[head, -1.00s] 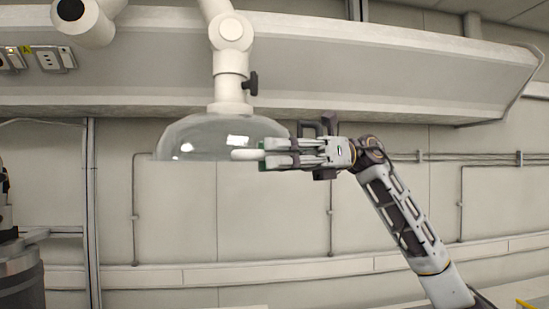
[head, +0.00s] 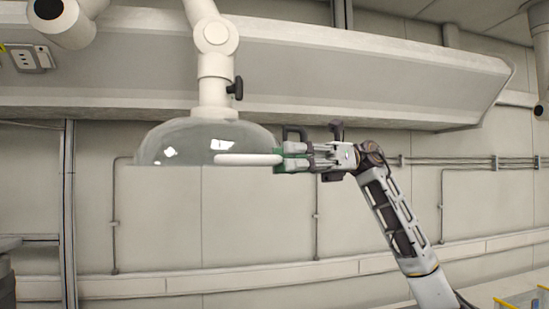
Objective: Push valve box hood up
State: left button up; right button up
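The valve box hood (head: 185,145) is a clear dome hanging from a white jointed arm (head: 212,60) in the left half of the head view. A white bar-shaped handle (head: 245,159) lies level along its lower right side. My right gripper (head: 280,159) is at the right end of this handle. Its fingers look spread apart, one above the other, with green pads showing. Whether they still touch the handle's end is unclear. My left gripper is not in view.
A dark knob (head: 236,88) sticks out from the hood's arm. A long white ledge (head: 370,85) runs along the wall behind, above the gripper. Another white arm end (head: 50,10) hangs at the top left. The space below the hood looks clear.

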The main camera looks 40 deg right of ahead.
jog(key=shift+s+d+f, duration=0.1)
jog(key=shift+s+d, duration=0.05)
jog(key=shift+d, duration=0.75)
jog(key=shift+s+d+r, duration=0.1)
jog(key=shift+s+d, duration=0.1)
jog(key=shift+d, duration=0.65)
jog(key=shift+s+d+f, duration=0.1)
jog(key=shift+s+d, duration=0.05)
jog(key=shift+d, duration=0.75)
